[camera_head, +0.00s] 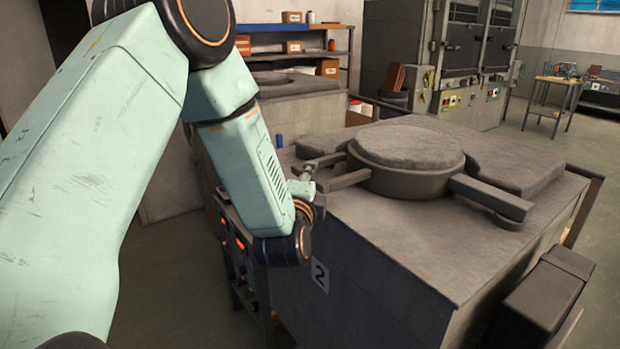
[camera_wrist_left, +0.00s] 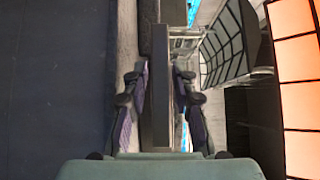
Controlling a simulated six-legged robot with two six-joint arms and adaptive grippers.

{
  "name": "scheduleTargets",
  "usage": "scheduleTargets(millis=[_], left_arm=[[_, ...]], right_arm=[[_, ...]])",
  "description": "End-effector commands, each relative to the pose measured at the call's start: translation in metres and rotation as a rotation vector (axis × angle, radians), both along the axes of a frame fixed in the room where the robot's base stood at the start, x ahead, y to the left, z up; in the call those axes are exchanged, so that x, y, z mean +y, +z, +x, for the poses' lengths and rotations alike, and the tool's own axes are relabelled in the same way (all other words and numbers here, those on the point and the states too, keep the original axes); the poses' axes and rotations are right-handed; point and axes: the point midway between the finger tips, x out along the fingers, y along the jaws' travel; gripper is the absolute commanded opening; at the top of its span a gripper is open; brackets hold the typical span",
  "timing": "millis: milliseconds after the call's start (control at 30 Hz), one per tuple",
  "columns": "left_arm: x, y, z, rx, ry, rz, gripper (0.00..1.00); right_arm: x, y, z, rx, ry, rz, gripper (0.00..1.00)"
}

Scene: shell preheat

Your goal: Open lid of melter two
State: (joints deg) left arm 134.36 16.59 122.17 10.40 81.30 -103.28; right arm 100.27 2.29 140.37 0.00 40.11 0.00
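Melter two is a grey block (camera_head: 370,280) marked with a "2" label (camera_head: 320,276). Its round lid (camera_head: 408,147) lies flat and closed on the top, with a dark arm (camera_head: 490,193) on its right and a bar-like handle (camera_head: 347,180) reaching left. My left gripper (camera_head: 316,170) is at the handle's left end. In the left wrist view, a dark bar (camera_wrist_left: 161,100), seemingly the handle, stands between the two fingers of the left gripper (camera_wrist_left: 165,95). A narrow gap shows beside the right finger, so the fingers look open around it. My right gripper is out of view.
Another melter (camera_head: 285,85) stands behind at the left, with shelves (camera_head: 300,45) of boxes beyond it. A control panel (camera_head: 240,245) stands against the melter's left side, below my left arm. Tall dark cabinets (camera_head: 465,45) are at the back. Open floor (camera_head: 590,150) lies to the right.

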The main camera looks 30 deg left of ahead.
Motion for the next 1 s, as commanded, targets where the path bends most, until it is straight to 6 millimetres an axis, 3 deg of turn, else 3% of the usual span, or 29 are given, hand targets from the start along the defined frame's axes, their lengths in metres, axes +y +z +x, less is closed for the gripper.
scheduleTargets(millis=[267,1000], left_arm=[[0.0,-0.0001,-0.0003,0.0,0.0,0.0,0.01],[-0.0014,-0.0003,0.0008,0.002,-0.001,0.001,0.0]], right_arm=[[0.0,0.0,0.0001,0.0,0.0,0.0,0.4],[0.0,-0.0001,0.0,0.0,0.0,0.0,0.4]])
